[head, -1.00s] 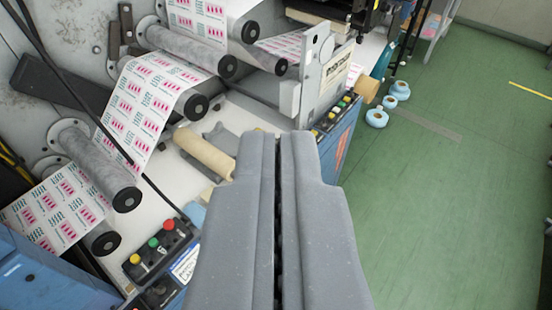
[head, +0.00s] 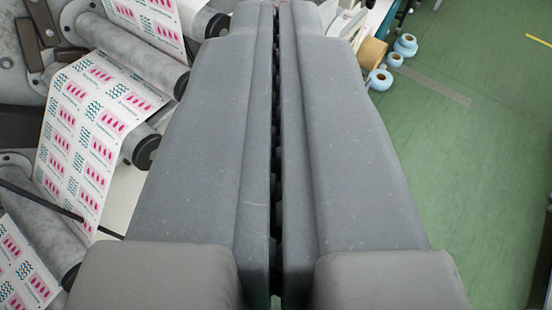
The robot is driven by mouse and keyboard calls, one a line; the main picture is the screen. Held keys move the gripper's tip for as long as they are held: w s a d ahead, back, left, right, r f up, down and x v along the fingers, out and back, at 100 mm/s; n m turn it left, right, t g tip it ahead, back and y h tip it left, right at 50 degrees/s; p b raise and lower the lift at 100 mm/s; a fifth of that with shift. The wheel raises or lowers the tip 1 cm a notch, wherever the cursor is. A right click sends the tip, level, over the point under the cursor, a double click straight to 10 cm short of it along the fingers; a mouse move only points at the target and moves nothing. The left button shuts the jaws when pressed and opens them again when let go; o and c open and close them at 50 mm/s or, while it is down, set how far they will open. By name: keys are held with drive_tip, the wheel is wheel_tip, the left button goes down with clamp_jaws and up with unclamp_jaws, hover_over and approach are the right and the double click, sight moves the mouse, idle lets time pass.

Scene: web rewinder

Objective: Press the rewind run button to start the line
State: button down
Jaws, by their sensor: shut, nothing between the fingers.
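My gripper (head: 277,8) is shut and empty. It fills the middle of the head view from bottom to top, its two grey fingers side by side with a thin dark gap. The rewind run button is not visible now; my gripper covers the area of the machine where the button panels stood in the earlier view. I cannot tell whether the fingertips touch anything. The printed label web (head: 90,130) runs over grey rollers on the machine at the left.
A grey roller (head: 125,50) with a black end cap sits close left of my gripper. Green floor (head: 470,150) is open at the right.

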drive_tip(key=shift+d, duration=0.1)
drive_tip(key=w+f+n+g+p, duration=0.2)
drive_tip(key=w+f+n, duration=0.1)
drive_tip(key=w+f, duration=0.8)
drive_tip(key=w+f+n+g+p, duration=0.1)
drive_tip(key=w+f+n, duration=0.1)
drive_tip(key=w+f, duration=0.85)
wheel_tip(320, 180, down, 29)
drive_tip(key=w+n+g+p, duration=0.2)
drive_tip(key=n+g, duration=0.1)
drive_tip(key=n, duration=0.2)
drive_tip(key=shift+d+y, duration=0.35)
drive_tip(key=shift+y, duration=0.05)
drive_tip(key=shift+w, duration=0.1)
